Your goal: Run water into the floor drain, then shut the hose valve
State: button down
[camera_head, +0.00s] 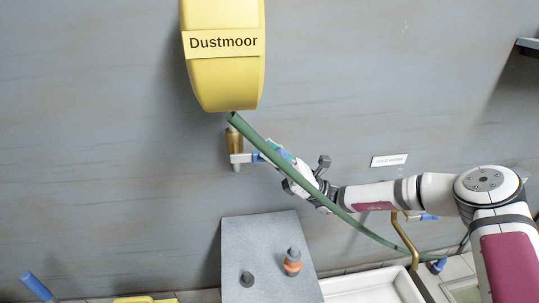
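A green hose (337,212) runs from under the yellow reel housing (223,75), marked "Dustmoor", down to the right. It passes in front of my arm and ends near a small blue piece (438,265) at the lower right. A brass valve (234,142) is on the wall below the housing, with a pale fitting under it. A blue part, perhaps its lever, shows to its right. My gripper (272,154) is at that blue part, partly behind the hose. I cannot tell whether its fingers are open or shut, or touching it. No floor drain is recognisable.
A brass spout (404,240) stands over a white basin (368,286), below a small wall sign (389,160). A grey worktop (262,228) holds an orange-banded bottle (292,262) and a dark knob-like object (247,279). A blue handle (37,287) shows at lower left.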

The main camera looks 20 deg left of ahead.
jog(key=shift+d+f, duration=0.25)
jog(key=c, duration=1.6)
grip_release()
jog(key=shift+w+d+t, duration=0.1)
jog(key=shift+t, duration=0.2)
jog(key=shift+r, duration=0.1)
jog(key=v, duration=1.2)
jog(key=shift+a, duration=0.2)
